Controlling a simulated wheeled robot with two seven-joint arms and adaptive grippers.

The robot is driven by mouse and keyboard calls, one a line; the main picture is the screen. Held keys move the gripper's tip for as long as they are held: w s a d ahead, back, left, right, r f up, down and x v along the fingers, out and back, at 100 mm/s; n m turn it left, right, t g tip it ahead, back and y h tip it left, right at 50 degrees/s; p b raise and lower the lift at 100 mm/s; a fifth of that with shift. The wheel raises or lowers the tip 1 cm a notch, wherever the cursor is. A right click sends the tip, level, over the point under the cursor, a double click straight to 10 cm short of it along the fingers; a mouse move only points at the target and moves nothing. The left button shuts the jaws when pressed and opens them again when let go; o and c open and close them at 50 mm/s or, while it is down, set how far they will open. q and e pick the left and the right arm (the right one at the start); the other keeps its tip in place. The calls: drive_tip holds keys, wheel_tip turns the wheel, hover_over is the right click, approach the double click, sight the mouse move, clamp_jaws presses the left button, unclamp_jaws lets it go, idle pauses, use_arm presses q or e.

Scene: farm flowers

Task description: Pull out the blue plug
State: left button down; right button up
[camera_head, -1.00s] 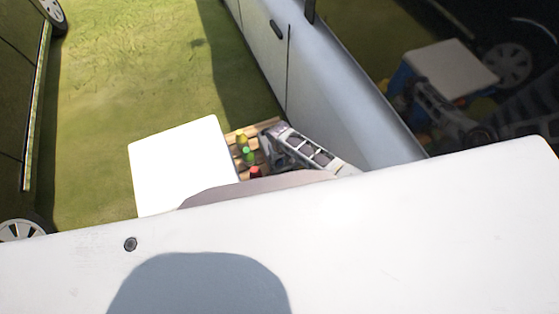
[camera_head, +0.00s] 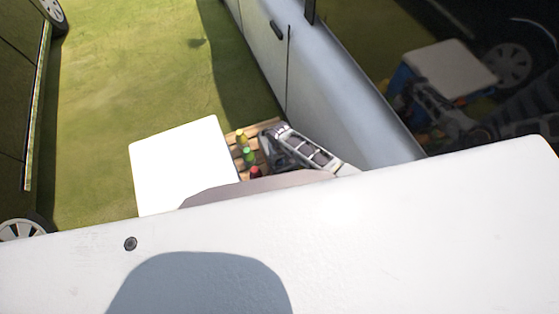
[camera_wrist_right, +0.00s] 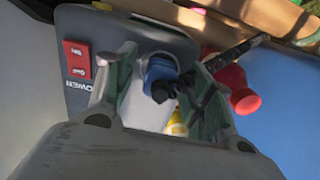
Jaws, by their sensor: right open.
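The blue plug (camera_wrist_right: 160,72) shows in the right wrist view, seated at a dark grey power panel (camera_wrist_right: 75,20), with a black part at its near side. My right gripper (camera_wrist_right: 161,82) is open, with one finger on each side of the plug. I cannot tell whether either finger touches it. In the head view my right gripper (camera_head: 270,140) is low beside the wooden slats, and the plug is hidden there. My left gripper is not in view.
The panel has a red switch (camera_wrist_right: 77,59). A red object (camera_wrist_right: 237,88) is close to the right finger. Green (camera_head: 248,157) and yellow (camera_head: 240,136) bottle-like objects stand on wooden slats. A white flat-topped box (camera_head: 182,160) and a pale vehicle (camera_head: 325,85) flank the spot.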

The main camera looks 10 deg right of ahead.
idle(0.5)
clamp_jaws()
drive_tip(key=shift+r+p, duration=3.05)
drive_tip(key=shift+p, duration=0.4)
